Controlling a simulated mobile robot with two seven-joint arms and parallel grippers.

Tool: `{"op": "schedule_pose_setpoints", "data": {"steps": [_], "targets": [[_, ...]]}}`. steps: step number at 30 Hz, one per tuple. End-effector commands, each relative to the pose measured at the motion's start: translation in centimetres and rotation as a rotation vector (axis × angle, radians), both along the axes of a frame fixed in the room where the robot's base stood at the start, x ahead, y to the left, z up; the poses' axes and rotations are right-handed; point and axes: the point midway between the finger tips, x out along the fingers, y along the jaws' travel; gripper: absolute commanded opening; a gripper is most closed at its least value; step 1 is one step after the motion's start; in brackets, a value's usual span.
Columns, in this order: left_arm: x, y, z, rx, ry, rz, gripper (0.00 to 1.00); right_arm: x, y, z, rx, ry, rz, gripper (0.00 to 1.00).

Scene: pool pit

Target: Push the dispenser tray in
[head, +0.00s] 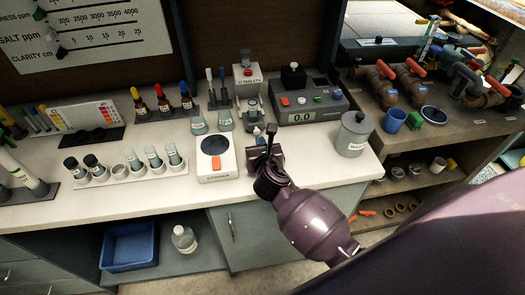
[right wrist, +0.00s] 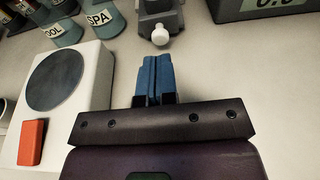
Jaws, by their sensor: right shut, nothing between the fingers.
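The tablet dispenser (head: 248,82) is a white box with a red-topped clear part, standing towards the back of the white counter. A dark grey part, seemingly its tray (head: 253,115), juts out at its front. In the right wrist view a grey block with a white knob (right wrist: 160,36) lies just beyond my fingertips. My right gripper (head: 270,137) is shut and empty, its blue fingers (right wrist: 155,75) together and pointing at the knob. A small gap shows between fingertips and knob. My left gripper is not in view.
A white device with a round dark plate and orange button (head: 216,158) sits left of my gripper. Sample bottles (right wrist: 103,18) stand beyond it. A grey meter (head: 310,105) is at the right, with a lidded grey pot (head: 353,134) nearer the counter's edge.

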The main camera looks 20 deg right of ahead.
Motion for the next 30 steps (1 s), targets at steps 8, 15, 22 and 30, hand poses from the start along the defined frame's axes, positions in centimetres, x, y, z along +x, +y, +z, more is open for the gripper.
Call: {"op": "schedule_pose_setpoints", "data": {"steps": [8,15,22,30], "targets": [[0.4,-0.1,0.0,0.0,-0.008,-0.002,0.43,3.0,-0.7,-0.7,0.0,-0.001,0.001,0.0],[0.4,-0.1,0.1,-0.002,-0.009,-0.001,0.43,3.5,-1.0,-0.9,0.001,0.001,0.0,0.0],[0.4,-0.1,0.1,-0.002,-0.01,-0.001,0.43,3.5,-0.9,-0.9,0.001,0.0,0.001,0.0],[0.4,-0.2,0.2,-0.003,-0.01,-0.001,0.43,6.6,-1.7,-0.8,-0.002,-0.002,0.003,0.0]]}}
